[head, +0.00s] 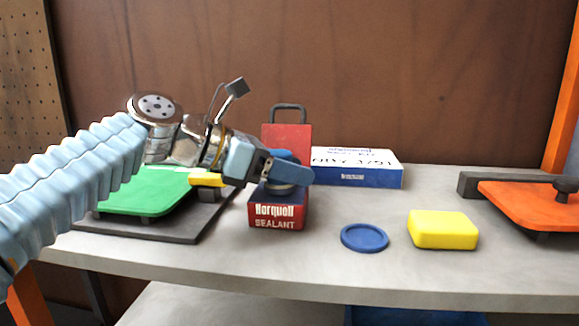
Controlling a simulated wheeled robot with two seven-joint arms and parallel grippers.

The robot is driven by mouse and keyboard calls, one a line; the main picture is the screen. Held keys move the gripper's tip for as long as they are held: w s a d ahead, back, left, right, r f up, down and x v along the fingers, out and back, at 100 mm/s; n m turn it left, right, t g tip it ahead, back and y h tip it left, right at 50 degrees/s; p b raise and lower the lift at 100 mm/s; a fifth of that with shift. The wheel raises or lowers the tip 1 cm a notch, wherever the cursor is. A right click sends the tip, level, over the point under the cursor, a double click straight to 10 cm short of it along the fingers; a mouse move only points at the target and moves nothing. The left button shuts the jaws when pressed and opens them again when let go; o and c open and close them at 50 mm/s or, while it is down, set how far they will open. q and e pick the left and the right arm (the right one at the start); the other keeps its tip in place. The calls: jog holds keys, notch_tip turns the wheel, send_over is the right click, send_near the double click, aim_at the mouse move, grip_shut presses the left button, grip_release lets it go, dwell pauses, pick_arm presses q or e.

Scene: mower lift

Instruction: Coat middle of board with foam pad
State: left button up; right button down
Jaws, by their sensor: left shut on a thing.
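My left gripper (288,172) is shut over the top of a red and blue sealant box (277,214). Its fingers hide most of what it holds. A grey rounded edge, which looks like the foam pad (281,189), shows just below the fingers, at the top of the box. I cannot tell whether it touches the box. A green board (150,193) lies at the left on a dark base, partly behind my arm. An orange board (530,205) with a black knob stands at the right. My right gripper is not in view.
A blue disc (364,238) and a yellow block (443,229) lie on the grey bench (330,275). A blue and white box (357,167) and a red panel with a handle (287,132) stand behind my gripper. The front bench strip is clear.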

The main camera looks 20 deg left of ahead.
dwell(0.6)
pick_arm(q)
notch_tip(320, 180, up, 2)
jog(key=shift+r+p, duration=0.2)
jog(key=shift+p, duration=1)
jog(key=shift+r, duration=2.25)
